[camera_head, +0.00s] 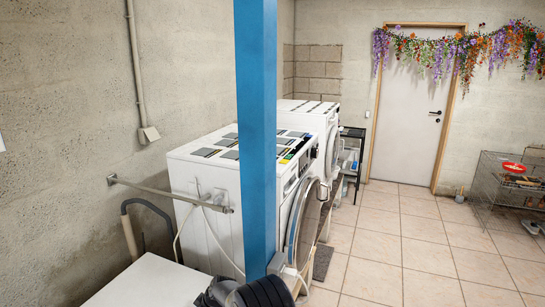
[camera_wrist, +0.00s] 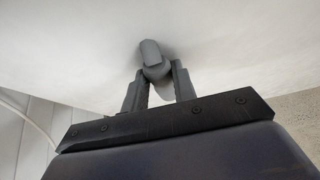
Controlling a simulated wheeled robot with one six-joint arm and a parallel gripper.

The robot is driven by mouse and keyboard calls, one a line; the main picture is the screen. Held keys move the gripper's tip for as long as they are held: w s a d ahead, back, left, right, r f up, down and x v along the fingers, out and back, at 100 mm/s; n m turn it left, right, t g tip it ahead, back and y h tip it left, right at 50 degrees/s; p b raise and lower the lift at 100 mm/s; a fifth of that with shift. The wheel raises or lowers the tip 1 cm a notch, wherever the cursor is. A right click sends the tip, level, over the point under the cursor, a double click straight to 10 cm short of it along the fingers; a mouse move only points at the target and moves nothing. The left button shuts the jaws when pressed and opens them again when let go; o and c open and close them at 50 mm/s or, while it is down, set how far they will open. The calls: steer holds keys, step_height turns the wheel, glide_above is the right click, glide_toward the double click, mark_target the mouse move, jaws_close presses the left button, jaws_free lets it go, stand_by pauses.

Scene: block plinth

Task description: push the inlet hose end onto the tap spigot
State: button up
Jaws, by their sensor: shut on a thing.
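In the wrist view, my gripper (camera_wrist: 158,80) is shut on a small grey rounded piece (camera_wrist: 154,70), which appears to be the hose end. A grey blunt tip (camera_wrist: 150,50) shows just beyond the fingertips, against a pale surface. I cannot tell whether this tip is part of the held piece or the tap spigot, nor whether anything is joined. My gripper is not visible in the head view.
A rail (camera_head: 165,192) juts from the left wall towards the near machine. A dark bent hose (camera_head: 150,204) and a white flat top (camera_head: 150,284) lie in front. A blue upright blocks part of the view. Tiled floor (camera_head: 400,253) is open at right, before a wire basket (camera_head: 500,190).

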steer(key=shift+r+p, duration=0.65)
steer(key=shift+r, duration=0.5)
steer(key=shift+c, duration=0.5)
steer(key=shift+r, duration=1.85)
steer(key=shift+d, duration=0.1)
